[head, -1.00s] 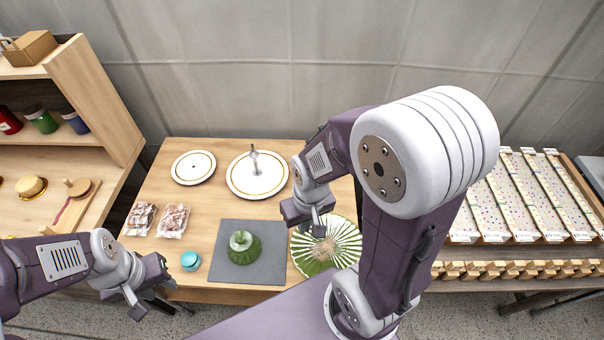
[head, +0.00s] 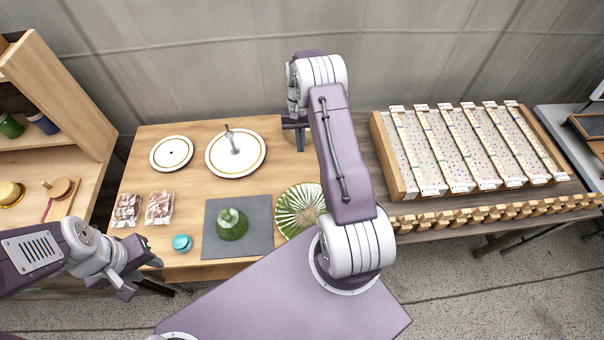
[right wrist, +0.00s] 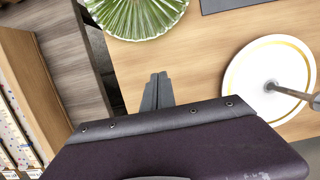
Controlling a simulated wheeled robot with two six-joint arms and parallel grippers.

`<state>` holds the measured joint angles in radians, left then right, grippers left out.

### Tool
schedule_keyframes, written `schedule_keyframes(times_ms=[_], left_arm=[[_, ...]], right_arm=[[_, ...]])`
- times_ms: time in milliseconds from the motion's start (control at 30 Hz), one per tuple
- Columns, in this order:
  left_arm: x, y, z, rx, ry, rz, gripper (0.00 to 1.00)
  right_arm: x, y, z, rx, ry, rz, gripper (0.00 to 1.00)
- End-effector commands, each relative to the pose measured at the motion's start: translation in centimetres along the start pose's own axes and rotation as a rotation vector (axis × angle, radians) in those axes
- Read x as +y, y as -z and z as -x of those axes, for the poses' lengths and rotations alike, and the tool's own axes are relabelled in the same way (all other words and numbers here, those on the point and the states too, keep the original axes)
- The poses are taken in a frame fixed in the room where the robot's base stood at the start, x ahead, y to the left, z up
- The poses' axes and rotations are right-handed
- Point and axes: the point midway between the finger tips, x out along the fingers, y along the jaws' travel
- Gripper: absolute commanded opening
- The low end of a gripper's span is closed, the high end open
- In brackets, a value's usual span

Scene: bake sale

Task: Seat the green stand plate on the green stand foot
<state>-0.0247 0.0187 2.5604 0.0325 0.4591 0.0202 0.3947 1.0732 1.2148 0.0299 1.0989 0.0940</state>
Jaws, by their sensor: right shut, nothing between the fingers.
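The green stand plate (head: 296,212), a ribbed green and white disc, lies on the table right of the grey mat, partly hidden by my right arm. It also shows at the top of the right wrist view (right wrist: 140,12). The green stand foot (head: 232,226), a rounded green piece with a narrower top, stands on the grey mat (head: 262,213), apart from the plate. My right gripper (head: 298,138) is beyond the plate, near the table's back right; its fingers (right wrist: 157,88) are together and empty. My left gripper (head: 142,280) is open and empty at the table's front left edge.
A white gold-ringed plate with an upright rod (head: 220,160) and a smaller white plate (head: 171,153) are at the back. Two clear packets (head: 159,207) and a teal lid (head: 182,243) lie left. A rack of speckled strips (head: 470,145) stands right.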

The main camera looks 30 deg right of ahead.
Motion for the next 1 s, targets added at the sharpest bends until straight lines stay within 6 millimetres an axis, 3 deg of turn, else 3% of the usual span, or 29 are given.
schedule_keyframes(times_ms=[467, 533, 700, 1000], left_arm=[[0.0, 0.2, 1.5, 0.0, 0.0, 0.0, 0.36], [0.1, 0.3, 2.7, 0.0, 0.0, 0.0, 0.36], [0.1, 0.4, 3.5, 0.001, 0.0, 0.0, 0.36], [0.1, 0.4, 3.6, 0.0, 0.0, 0.0, 0.36]], right_arm=[[0.0, -0.2, -9.6, -0.004, 0.0, 0.002, 0.0], [-0.1, -1.5, -9.3, -0.003, 0.0, 0.002, 0.0], [-0.1, -3.4, -10.0, -0.001, 0.0, 0.002, 0.0], [-0.1, -3.9, -10.5, 0.002, 0.0, 0.002, 0.0]])
